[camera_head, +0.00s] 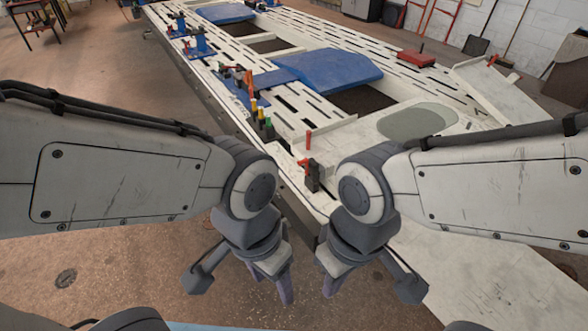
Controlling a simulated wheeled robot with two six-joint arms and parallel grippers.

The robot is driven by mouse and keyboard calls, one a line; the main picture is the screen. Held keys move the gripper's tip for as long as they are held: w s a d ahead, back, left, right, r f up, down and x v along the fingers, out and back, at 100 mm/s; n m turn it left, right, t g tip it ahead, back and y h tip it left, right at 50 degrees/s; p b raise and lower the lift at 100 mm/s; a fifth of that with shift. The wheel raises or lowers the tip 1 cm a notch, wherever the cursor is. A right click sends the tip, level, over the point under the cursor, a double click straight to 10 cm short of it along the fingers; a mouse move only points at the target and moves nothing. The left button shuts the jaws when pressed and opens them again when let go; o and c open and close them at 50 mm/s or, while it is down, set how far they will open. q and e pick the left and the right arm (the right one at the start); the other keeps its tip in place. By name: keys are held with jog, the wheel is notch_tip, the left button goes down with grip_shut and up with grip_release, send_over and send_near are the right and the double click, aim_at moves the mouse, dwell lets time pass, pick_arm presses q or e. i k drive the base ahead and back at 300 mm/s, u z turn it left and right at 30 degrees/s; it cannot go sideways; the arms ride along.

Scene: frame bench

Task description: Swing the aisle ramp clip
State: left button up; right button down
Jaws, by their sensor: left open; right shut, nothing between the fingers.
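A black clip with a red handle (312,177) stands on the near edge of the white frame bench, framed between my two wrists. It looks like the aisle ramp clip, though I cannot be sure. A white sloping panel (492,278), perhaps the ramp, lies at lower right, partly behind my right arm. My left gripper (271,284) is open and empty, pointing down in front of the bench, below the clip in the picture. My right gripper (329,287) is shut and empty beside it. Neither touches the clip.
The slotted white bench (275,62) runs away to the upper left with blue pads (331,70) and several blue and red clamps along its left side. Coloured handles (254,105) stand beyond the clip. A red block (416,59) lies at the right. Floor (130,262) at lower left is mostly clear.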

aim_at(306, 160)
jog(key=u, duration=0.1)
jog(key=i, duration=1.15)
jog(key=z, duration=0.15)
